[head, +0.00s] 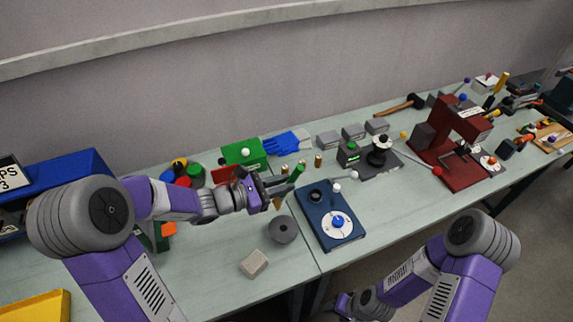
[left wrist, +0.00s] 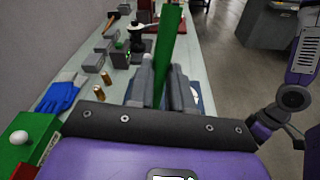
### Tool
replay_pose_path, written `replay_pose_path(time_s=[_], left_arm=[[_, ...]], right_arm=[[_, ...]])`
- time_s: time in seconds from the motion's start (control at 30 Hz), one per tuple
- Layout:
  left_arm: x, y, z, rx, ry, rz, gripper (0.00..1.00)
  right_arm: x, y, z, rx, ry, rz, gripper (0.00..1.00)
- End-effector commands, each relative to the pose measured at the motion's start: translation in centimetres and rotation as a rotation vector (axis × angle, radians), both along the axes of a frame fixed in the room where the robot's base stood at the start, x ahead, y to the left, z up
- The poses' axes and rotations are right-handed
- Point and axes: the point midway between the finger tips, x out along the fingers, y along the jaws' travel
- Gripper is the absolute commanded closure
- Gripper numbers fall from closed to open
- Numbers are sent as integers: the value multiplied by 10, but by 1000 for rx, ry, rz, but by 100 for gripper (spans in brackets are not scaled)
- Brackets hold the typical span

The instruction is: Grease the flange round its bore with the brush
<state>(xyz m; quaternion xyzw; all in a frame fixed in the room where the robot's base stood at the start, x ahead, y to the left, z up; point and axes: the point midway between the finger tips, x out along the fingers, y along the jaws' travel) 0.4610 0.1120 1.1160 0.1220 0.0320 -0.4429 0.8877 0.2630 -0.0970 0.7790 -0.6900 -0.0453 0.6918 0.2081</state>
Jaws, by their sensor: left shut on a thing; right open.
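The flange looks to be the grey round disc (head: 283,231) with a dark bore, lying on the pale bench. My left gripper (head: 283,186) is above and behind it in the head view, shut on a green-handled tool, which I take for the brush (head: 298,172). The green handle (left wrist: 168,50) stands up between the fingers in the left wrist view. My right gripper (left wrist: 296,138) shows small at the right of the left wrist view, open and empty, away from the bench.
A blue plate (head: 314,221) with a white dial lies right of the flange. A grey block (head: 254,263) lies in front. Small brass cylinders (head: 318,161), a green box (head: 243,153) and a blue glove (head: 281,143) are behind. A dark red press (head: 455,165) stands further right.

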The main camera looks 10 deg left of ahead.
Motion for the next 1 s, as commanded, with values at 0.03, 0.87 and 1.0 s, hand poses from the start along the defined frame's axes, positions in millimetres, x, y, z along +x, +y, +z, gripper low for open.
replay_pose_path(time_s=[0.03, 0.87, 1.0], left_arm=[[0, 0, -1, -2, 1, 0, 100], [0, 0, -60, -1, 0, 0, 100], [0, 0, -59, -1, 0, 0, 100]], right_arm=[[0, 0, -1, 0, 1, 0, 46], [0, 0, -47, 0, 0, 0, 46], [0, 0, -46, 0, 0, 0, 46]])
